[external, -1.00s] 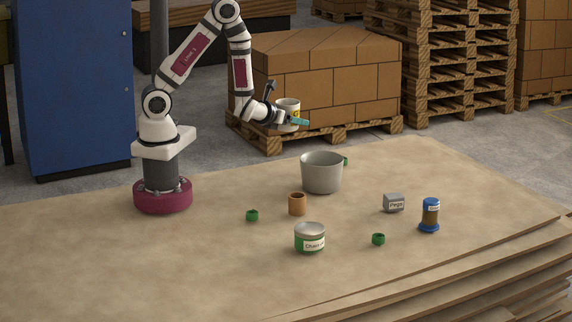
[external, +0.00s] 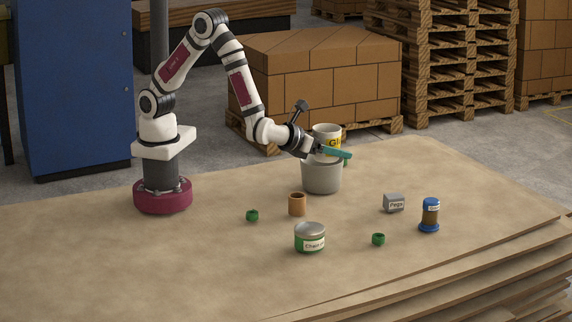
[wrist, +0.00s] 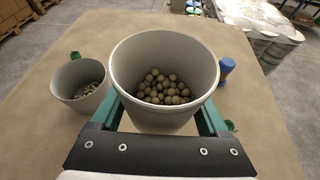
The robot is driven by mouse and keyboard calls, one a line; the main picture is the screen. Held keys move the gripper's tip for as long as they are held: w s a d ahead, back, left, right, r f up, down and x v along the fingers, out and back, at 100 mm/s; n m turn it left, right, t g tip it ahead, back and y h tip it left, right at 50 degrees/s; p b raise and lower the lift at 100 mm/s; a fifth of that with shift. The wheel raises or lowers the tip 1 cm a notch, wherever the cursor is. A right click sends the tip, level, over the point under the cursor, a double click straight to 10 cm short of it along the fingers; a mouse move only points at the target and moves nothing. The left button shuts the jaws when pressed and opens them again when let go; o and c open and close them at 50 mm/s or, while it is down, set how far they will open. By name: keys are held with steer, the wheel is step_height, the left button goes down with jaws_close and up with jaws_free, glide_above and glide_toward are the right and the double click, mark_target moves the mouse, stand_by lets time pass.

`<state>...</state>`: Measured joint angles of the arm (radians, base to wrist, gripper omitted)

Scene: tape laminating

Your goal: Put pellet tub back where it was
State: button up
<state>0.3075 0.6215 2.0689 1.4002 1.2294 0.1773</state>
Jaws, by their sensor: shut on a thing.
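The pellet tub (external: 327,131) is pale, with yellow letters starting "Gl" on its side. My gripper (external: 334,153) is shut on it and holds it roughly upright above the table. In the external view it overlaps the upper rim of the larger grey bucket. In the wrist view the pellet tub (wrist: 164,55) sits between the teal fingers, and several brown round pellets (wrist: 163,87) lie in its bottom.
The grey bucket (external: 321,178) stands on the table; the wrist view shows bits inside it (wrist: 88,90). A brown cup (external: 297,204), a green-white tin (external: 309,239), a grey box (external: 393,203), a blue-capped jar (external: 430,214) and small green pieces (external: 378,239) stand around. The left front is clear.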

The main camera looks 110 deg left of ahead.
steer(key=d+m, duration=0.1)
steer(key=d, duration=0.7)
glide_above(352, 215)
steer(key=shift+t+h, duration=0.4)
steer(key=f, duration=1.2)
steer(key=shift+s+d, duration=0.15)
steer(key=shift+d, duration=0.1)
steer(key=shift+a+f, duration=0.2)
steer(key=shift+f, duration=0.95)
steer(key=shift+a+f, duration=0.15)
steer(key=shift+f, duration=0.95)
